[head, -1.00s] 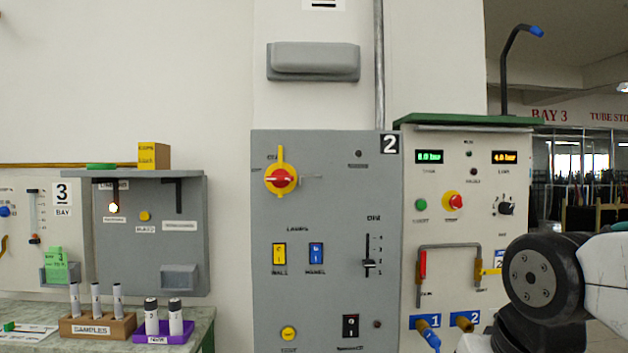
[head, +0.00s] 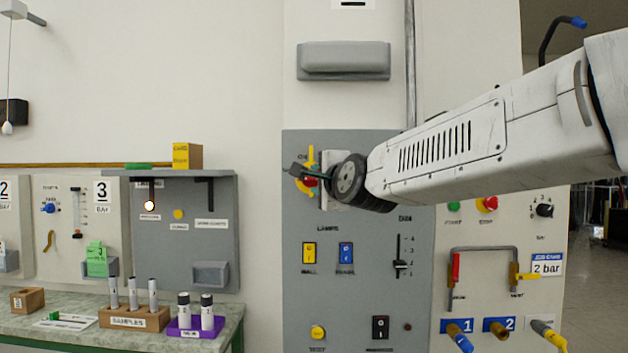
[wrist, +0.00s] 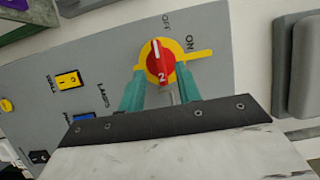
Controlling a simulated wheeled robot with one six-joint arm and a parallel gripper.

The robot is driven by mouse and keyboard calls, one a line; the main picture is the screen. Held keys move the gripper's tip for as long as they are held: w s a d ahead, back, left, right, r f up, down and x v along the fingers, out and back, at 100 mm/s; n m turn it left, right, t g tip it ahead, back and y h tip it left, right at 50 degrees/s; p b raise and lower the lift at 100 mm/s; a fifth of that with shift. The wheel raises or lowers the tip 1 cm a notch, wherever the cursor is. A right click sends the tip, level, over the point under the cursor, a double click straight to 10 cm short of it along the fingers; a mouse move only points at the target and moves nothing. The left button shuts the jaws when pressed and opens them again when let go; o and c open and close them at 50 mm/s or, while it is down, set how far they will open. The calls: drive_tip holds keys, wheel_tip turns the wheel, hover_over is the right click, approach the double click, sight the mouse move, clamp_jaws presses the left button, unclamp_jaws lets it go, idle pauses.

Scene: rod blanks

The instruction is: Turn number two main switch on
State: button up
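The number two main switch is a red round knob (wrist: 161,62) on a yellow plate with a yellow bar, on the grey panel marked 2 (head: 300,285). In the wrist view its white mark points up, towards the side of the OFF label; the ON label lies to the right, by the yellow bar. In the head view my gripper partly covers the switch (head: 309,182). My gripper (wrist: 161,72) is open, its two teal fingers at either side of the knob's near edge. I cannot tell whether they touch it. The fingers show small in the head view (head: 299,171).
Below the switch are a yellow lamp switch (head: 309,253), a blue lamp switch (head: 346,253), a slider (head: 400,264) and a black rocker (head: 381,327). A grey housing (head: 344,62) juts out above. A bench with samples (head: 136,317) stands at left.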

drive_tip(key=shift+x, duration=1.4)
clamp_jaws()
